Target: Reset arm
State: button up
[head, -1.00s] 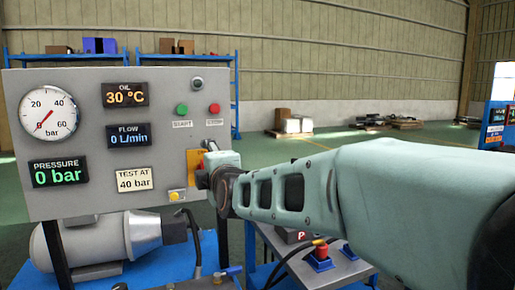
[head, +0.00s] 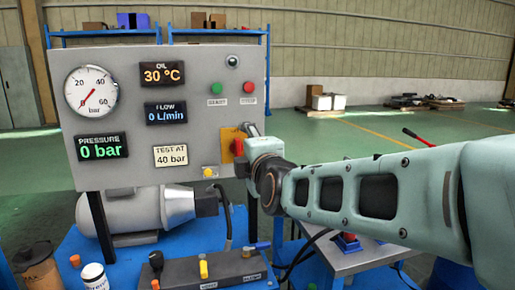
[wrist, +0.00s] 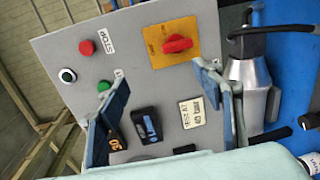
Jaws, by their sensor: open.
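My arm reaches in from the right in the head view, and its wrist end is in front of the right side of the grey test panel (head: 200,95). The arm hides most of my gripper there. In the wrist view my gripper (wrist: 163,76) is open, with two blue-grey fingers spread apart and nothing between them. The red rotary switch (wrist: 177,44) on its yellow plate (wrist: 157,38) is beyond the fingertips. The fingers appear apart from it. The switch also shows in the head view (head: 237,147), partly covered by the wrist.
The panel reads 0 bar, 0 L/min and 30 °C. A green button (head: 214,88) and a red button (head: 248,87) are above the switch. A motor (head: 135,212) and a valve block (head: 210,268) stand below on the blue bench.

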dwell(0.3)
jog(key=s+d+f+m+g+h, duration=0.2)
jog(key=s+d+f+m+g, duration=0.2)
jog(key=s+d+f+m, duration=0.45)
jog(key=s+d+f+m+g+h+p, duration=0.1)
jog(key=s+d+f+m+g, duration=0.4)
jog(key=s, duration=0.6)
jog(key=s+d+f+m+g+h, duration=0.2)
jog(key=s+d+f+m, duration=0.25)
jog(key=s+m, duration=0.45)
notch_tip(320, 180, up, 28)
jog(key=n+p, duration=0.1)
jog(key=p, duration=2.8)
jog(key=shift+a+r, duration=0.25)
jog(key=shift+a, duration=0.15)
